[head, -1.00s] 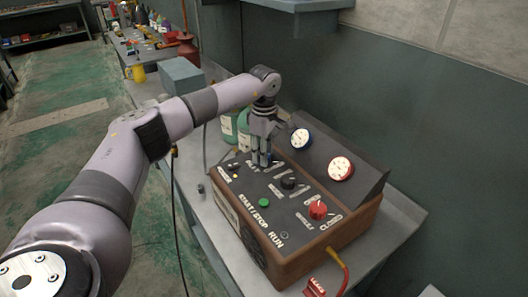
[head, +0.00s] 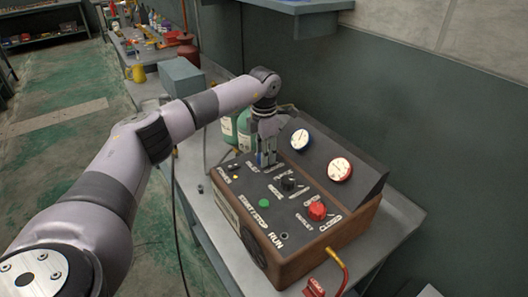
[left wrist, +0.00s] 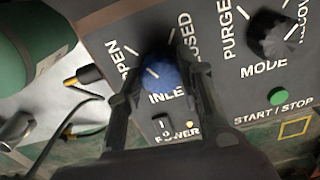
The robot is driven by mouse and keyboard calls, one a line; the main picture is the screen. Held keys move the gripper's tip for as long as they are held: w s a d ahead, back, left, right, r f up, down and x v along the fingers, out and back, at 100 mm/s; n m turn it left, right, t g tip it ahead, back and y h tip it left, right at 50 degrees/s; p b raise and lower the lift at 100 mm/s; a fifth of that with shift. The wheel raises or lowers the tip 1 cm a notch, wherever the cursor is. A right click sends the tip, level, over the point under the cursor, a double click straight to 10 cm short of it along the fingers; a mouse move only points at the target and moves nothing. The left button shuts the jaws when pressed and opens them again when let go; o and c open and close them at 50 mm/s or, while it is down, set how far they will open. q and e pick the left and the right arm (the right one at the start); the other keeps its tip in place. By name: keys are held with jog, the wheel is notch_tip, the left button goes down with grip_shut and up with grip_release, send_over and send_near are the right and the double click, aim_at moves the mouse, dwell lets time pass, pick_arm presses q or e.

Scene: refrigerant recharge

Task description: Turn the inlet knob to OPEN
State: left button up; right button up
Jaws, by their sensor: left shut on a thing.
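The blue inlet knob (left wrist: 162,74) sits on the dark panel, between the OPEN and CLOSED labels in the left wrist view. Its short white line slants toward the upper left, the OPEN side. My left gripper (left wrist: 158,80) points down at the panel with one finger on each side of the knob, shut on it. In the head view my left gripper (head: 266,160) stands at the back left of the recharge machine (head: 318,253), and its fingers hide most of the knob. My right gripper is not in view.
The black mode knob (head: 289,184), green start/stop button (head: 264,203) and red outlet knob (head: 317,210) share the panel. Two gauges (head: 340,169) rise behind. Green bottles (head: 229,130) stand close behind my gripper. The grey table (head: 205,215) has bare room left of the machine.

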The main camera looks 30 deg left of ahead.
pick_arm(q)
jog(key=shift+w+r+n, duration=0.1)
jog(key=shift+n, duration=1.6)
jog(key=o, duration=1.2)
jog(key=shift+c, duration=0.2)
notch_tip(320, 180, up, 12)
